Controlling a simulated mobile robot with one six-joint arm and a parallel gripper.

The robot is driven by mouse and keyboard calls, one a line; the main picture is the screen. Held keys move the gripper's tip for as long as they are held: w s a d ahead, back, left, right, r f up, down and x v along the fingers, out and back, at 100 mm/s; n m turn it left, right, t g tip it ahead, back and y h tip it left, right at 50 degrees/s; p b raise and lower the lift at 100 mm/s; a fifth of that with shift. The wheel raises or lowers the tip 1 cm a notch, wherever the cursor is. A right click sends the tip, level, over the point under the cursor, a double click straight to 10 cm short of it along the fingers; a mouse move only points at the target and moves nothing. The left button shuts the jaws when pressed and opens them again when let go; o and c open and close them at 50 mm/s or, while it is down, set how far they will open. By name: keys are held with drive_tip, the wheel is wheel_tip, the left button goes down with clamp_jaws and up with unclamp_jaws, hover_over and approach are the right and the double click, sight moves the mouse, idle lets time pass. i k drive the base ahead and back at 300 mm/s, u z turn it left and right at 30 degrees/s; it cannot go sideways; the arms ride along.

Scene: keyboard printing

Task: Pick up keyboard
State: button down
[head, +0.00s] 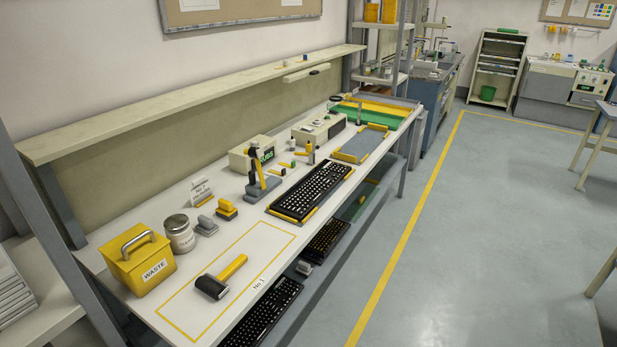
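A black keyboard (311,190) with light key legends lies on the white workbench, in a holder with yellow edges. A second black keyboard (262,314) lies lower down, below the bench's front edge at the bottom of the head view. A third black keyboard (326,240) lies on the lower level too, partly hidden by the bench edge. My gripper is not in view.
On the bench (178,303) stand a yellow waste box (138,262), a jar (180,234), a roller with yellow handle (221,277) and a small press (262,180). An empty yellow-edged holder (360,144) lies farther back. The floor (460,240) at right is clear.

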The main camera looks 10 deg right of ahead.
sight(298, 202)
drive_tip(key=u, duration=0.05)
drive_tip(key=i, duration=1.1)
drive_tip(key=z, duration=0.25)
